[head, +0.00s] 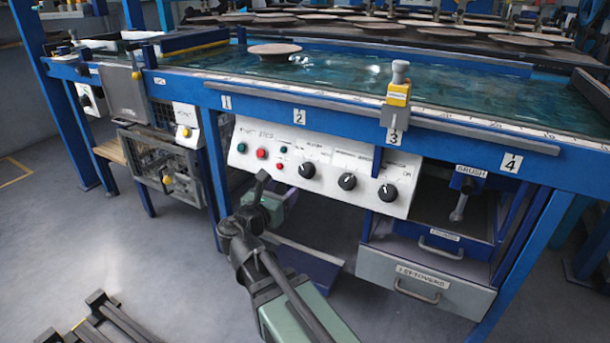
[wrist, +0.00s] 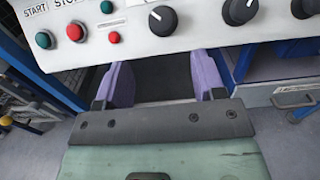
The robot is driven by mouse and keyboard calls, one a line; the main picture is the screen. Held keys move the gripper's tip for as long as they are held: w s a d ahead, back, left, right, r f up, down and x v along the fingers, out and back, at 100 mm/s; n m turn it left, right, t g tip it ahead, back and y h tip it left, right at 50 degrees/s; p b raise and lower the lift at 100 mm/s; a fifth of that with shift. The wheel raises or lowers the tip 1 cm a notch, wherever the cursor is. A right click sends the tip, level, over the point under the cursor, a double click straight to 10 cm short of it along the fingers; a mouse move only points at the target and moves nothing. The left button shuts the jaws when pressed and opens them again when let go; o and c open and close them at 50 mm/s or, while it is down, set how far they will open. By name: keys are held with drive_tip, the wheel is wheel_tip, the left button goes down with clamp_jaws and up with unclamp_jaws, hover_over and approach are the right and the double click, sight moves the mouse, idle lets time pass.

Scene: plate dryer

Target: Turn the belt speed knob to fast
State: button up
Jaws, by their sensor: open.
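The white control panel (head: 320,170) on the front of the blue table carries three black knobs in a row: a left knob (head: 307,170), a middle knob (head: 347,181) and a right knob (head: 388,192). The small labels are too blurred to tell which one sets belt speed. In the wrist view the left knob (wrist: 162,19) has its white mark toward upper left, and the middle knob (wrist: 240,11) has its mark toward upper right. My gripper (wrist: 166,78) is open and empty, its purple fingers below the panel and apart from the knobs.
A green button (head: 241,147), red button (head: 262,154) and smaller buttons sit left of the knobs. A drawer labelled leftovers (head: 425,283) and a hanging brush (head: 462,200) are to the right. A yellow-grey slider (head: 397,92) stands on the table rail above.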

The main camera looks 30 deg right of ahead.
sight(303, 170)
drive_tip(key=x, duration=1)
drive_tip(key=shift+w+d, duration=0.15)
drive_tip(key=shift+d, duration=0.15)
drive_tip(key=c, duration=0.9)
